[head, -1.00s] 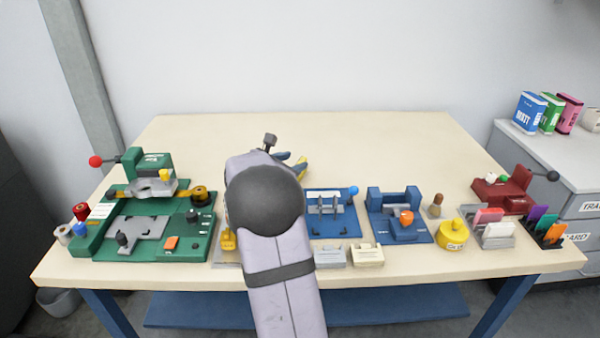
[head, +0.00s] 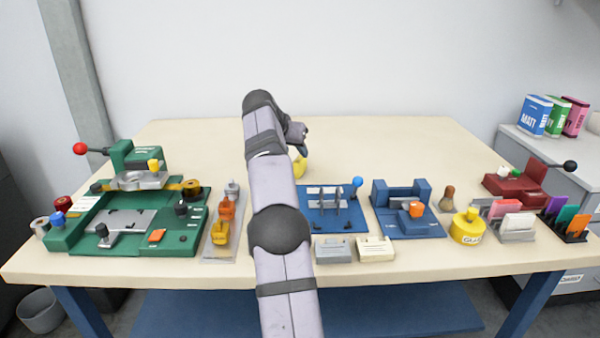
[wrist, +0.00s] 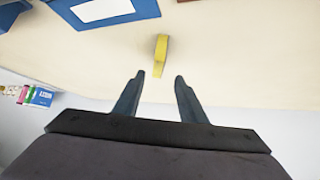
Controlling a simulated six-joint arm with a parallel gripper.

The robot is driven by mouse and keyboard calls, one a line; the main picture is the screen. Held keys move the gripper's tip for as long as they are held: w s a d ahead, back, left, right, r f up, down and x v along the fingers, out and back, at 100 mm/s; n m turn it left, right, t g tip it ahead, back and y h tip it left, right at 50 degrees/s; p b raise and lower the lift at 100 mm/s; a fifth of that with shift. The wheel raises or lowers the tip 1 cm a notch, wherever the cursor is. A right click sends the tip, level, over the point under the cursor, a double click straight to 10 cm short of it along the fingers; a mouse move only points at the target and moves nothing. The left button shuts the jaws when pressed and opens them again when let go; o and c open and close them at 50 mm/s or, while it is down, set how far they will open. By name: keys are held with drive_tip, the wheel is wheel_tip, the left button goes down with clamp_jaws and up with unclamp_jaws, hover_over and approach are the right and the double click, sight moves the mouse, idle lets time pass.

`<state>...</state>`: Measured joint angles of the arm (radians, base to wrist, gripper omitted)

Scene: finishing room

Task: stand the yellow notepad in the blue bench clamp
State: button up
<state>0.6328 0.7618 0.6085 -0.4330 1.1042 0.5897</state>
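A small yellow thing, which I take for the notepad (head: 300,166), stands on the bare table behind the blue fixtures, partly hidden by my arm in the head view. In the wrist view the notepad (wrist: 161,50) shows as a narrow upright strip beyond my fingertips, not touching them. A blue fixture with an orange knob (head: 389,219) and a blue plate with thin uprights and a blue ball lever (head: 314,220) stand side by side; I cannot tell which is the clamp.
A green fixture (head: 180,240) fills the table's left side. Two pale blocks (head: 375,249) sit at the front edge. A yellow round pot (head: 467,232), card holders and a red fixture (head: 515,187) stand at the right. The back of the table is clear.

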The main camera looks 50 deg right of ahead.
sight(300, 157)
drive_tip(key=shift+x, duration=1.05)
drive_tip(key=shift+s+p+x, duration=0.1)
drive_tip(key=shift+p+x, duration=0.15)
drive_tip(key=shift+x, duration=0.6)
drive_tip(key=shift+s+p+x, duration=0.15)
drive_tip(key=shift+p+x, duration=0.05)
drive_tip(key=shift+x, duration=0.65)
drive_tip(key=shift+p+x, duration=0.35)
drive_tip(key=shift+x, duration=0.6)
drive_tip(key=shift+a, duration=0.1)
clamp_jaws()
